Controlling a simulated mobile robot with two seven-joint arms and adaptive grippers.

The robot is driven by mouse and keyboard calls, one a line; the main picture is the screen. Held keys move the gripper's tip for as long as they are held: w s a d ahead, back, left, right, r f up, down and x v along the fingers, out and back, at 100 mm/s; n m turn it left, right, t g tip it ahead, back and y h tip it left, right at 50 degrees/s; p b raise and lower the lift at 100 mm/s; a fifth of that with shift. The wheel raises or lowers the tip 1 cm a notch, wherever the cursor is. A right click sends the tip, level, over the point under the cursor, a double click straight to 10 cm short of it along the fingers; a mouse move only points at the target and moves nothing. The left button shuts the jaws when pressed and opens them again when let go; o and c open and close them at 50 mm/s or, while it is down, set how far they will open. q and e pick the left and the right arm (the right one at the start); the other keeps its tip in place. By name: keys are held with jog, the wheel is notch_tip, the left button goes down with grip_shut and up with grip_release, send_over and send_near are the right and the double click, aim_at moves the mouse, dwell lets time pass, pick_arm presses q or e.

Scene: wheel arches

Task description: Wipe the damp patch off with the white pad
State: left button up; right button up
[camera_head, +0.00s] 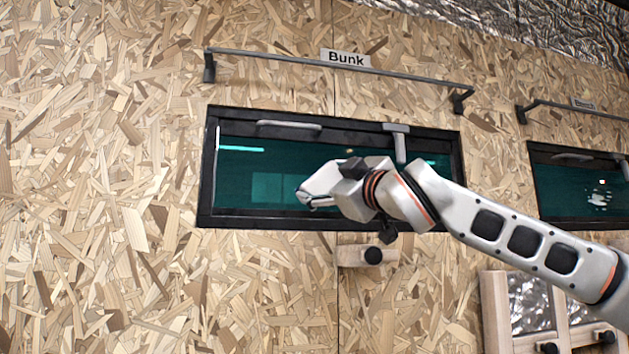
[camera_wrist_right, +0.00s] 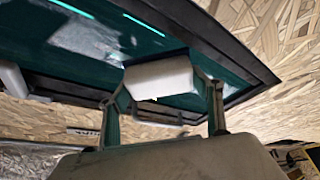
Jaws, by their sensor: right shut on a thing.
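My right gripper (camera_head: 308,199) is in front of the left window (camera_head: 237,215), under the "Bunk" sign. In the right wrist view my right gripper (camera_wrist_right: 164,100) is shut on the white pad (camera_wrist_right: 158,77), which sits between its two fingers close to the dark green glass. I cannot tell whether the pad touches the glass. A pale, cloudy patch (camera_wrist_right: 95,38) shows on the glass beside the pad in the wrist view. In the head view the pad cannot be made out, and my arm hides part of this window. My left gripper is not in view.
A grey rail (camera_head: 340,66) runs above the left window, and a latch handle (camera_head: 397,142) stands out from its top edge. A wooden block with a black knob (camera_head: 373,255) is below. A second window (camera_head: 560,190) at the right has white specks on it.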

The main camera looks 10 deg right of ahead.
aim_at(308, 181)
jog(key=d+p, duration=0.2)
jog(key=d, duration=0.6)
jog(key=shift+w+d+p, duration=0.15)
jog(key=shift+d+p, duration=0.05)
jog(key=shift+p, duration=0.1)
dwell(0.5)
jog(key=shift+a+b, duration=1)
jog(key=shift+a, duration=4)
jog(key=shift+a+b, duration=0.3)
jog(key=shift+a, duration=0.75)
